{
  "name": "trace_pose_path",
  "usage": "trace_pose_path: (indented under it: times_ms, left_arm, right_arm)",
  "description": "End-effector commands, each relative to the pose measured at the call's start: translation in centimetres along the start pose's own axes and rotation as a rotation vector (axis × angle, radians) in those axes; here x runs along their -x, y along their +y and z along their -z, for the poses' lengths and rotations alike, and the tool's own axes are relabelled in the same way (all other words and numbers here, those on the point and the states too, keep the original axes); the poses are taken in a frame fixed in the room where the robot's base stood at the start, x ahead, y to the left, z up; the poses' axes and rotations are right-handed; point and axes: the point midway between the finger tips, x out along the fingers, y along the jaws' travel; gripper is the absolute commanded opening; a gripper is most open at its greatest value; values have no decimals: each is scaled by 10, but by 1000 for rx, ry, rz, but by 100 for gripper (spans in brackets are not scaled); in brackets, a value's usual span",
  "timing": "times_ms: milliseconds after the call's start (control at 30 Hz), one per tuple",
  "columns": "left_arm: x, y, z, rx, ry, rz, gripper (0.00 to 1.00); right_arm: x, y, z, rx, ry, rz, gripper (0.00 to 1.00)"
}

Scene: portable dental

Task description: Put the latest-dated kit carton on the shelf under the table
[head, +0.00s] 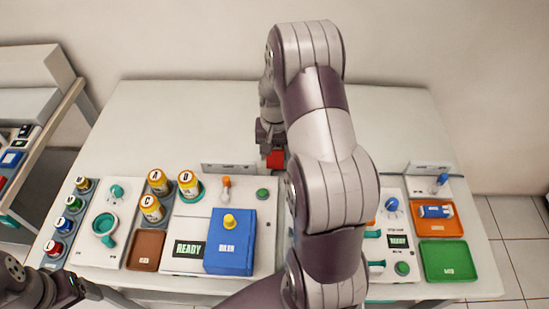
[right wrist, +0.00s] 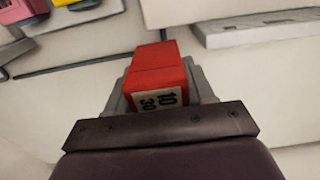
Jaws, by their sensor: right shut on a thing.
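A small red carton (right wrist: 158,75) with a white label reading "10 30" is held in my right gripper (right wrist: 160,95), which is shut on it. In the head view the red carton (head: 276,159) shows low beside my right arm, over the back part of the table, and the gripper (head: 270,140) is partly hidden by the arm. The white table (head: 180,105) fills the middle of the head view. I cannot make out the shelf under it. My left gripper (head: 70,289) is at the lower left corner; its fingers are unclear.
A blue box (head: 229,255) with a yellow knob, yellow canisters (head: 152,209), a brown tray (head: 146,250), a green tray (head: 447,261) and an orange tray (head: 452,228) holding a blue-and-white item (head: 436,211) occupy the front. A rack (head: 75,100) stands left. The back of the table is mostly clear.

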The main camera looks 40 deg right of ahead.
Motion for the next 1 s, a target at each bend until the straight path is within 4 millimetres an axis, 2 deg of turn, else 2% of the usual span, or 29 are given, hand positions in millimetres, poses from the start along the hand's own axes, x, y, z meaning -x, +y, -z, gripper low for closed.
trace_pose_path:
  times_ms: [100, 200, 567, 600, 667, 700, 1000]
  left_arm:
    - [1, 0, 0, 0, 0, 0, 78]
    - [1, 0, 0, 0, 0, 0, 78]
    - [-1, 0, 0, 0, 0, 0, 78]
    - [-1, 0, 0, 0, 0, 0, 78]
    - [0, 0, 0, 0, 0, 0, 78]
    - [0, 0, 0, 0, 0, 0, 78]
    - [2, 0, 0, 0, 0, 0, 78]
  right_arm:
    - [-23, 0, -1, 0, -4, -1, 17]
    - [-35, 0, -1, 0, -2, 0, 17]
    - [-40, 0, -1, 0, -2, 0, 17]
    - [-40, 0, -1, 0, -2, 0, 56]
    - [-40, 0, -1, 0, -1, 0, 76]
    - [-40, 0, -1, 0, -1, 0, 78]
    - [-34, 0, -1, 0, 0, 0, 78]
